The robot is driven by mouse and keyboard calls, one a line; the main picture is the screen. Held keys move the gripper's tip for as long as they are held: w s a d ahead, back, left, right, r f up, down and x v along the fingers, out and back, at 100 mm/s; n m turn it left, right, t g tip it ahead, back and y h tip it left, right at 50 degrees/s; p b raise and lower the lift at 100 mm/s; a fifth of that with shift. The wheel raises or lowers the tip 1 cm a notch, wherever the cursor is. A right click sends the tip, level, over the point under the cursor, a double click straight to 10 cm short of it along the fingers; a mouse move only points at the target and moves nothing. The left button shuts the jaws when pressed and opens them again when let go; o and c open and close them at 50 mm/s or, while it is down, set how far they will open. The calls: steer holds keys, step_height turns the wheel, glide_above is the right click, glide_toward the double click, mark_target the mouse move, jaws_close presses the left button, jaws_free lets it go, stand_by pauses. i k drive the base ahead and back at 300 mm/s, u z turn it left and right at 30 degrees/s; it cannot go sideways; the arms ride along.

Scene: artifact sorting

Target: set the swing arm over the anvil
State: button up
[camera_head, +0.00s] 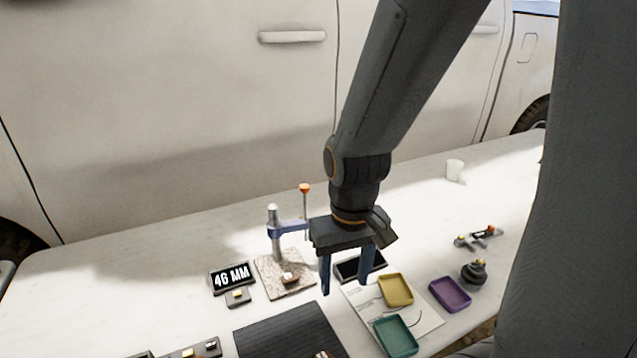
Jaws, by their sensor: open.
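The stand has a speckled stone base (270,284) with an upright metal post (275,240). Its blue swing arm (288,228) reaches from the post to the right, its far end close to or behind my gripper's body. A thin upright rod with an orange knob (305,188) rises at that end. A small brownish piece on the base, seemingly the anvil (290,278), sits in front of the post; the arm does not appear to point over it. My gripper (346,284) points down, open and empty, right of the base; contact with the arm cannot be told.
A "46 MM" display (232,277) stands left of the base. A dark mat (285,335) lies in front. Yellow (396,290), green (396,336) and purple (450,294) trays are to the right, with a dark knobbed object (474,272). A white cup (454,170) stands far back.

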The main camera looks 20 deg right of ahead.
mark_target(296, 226)
steer(key=z, duration=0.55)
steer(key=k, duration=1.25)
steer(key=u, duration=0.3)
steer(key=i, duration=0.9)
steer(key=u, duration=0.15)
